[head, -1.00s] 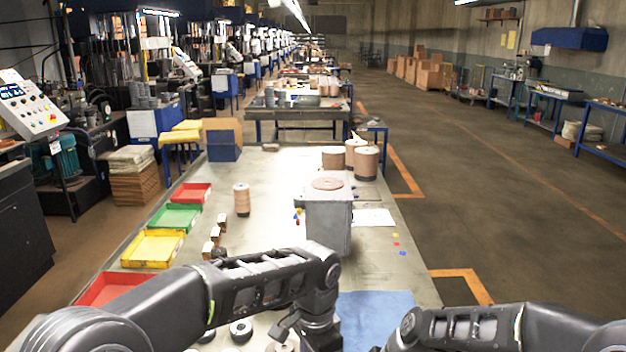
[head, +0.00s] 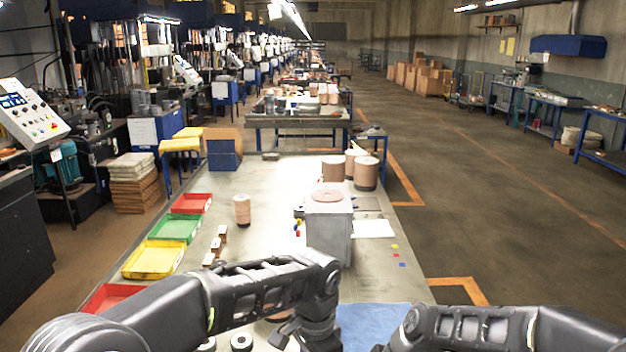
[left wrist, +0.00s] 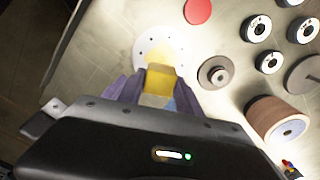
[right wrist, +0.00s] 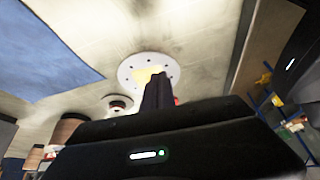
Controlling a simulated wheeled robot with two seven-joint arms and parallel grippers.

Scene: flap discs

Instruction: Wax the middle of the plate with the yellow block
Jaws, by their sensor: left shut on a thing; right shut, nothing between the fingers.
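The plate (left wrist: 150,42) is a pale round disc with small holes around its rim, lying on the table. It also shows in the right wrist view (right wrist: 131,74), with a yellow patch at its middle. My left gripper (left wrist: 159,88) is shut on the yellow block (left wrist: 161,78), which overlaps the near part of the plate in the left wrist view. I cannot tell whether the block touches the plate. My right gripper (right wrist: 158,92) is shut and empty, its fingers overlapping the plate's near edge in the right wrist view. In the head view both grippers' fingertips are hidden.
A red disc (left wrist: 198,11), several small dark-and-white rings (left wrist: 257,28) and a copper-brown roll (left wrist: 271,118) lie beside the plate. A blue cloth (head: 372,322) covers the near right of the table. A grey box (head: 328,235) stands beyond, with coloured trays (head: 153,259) at left.

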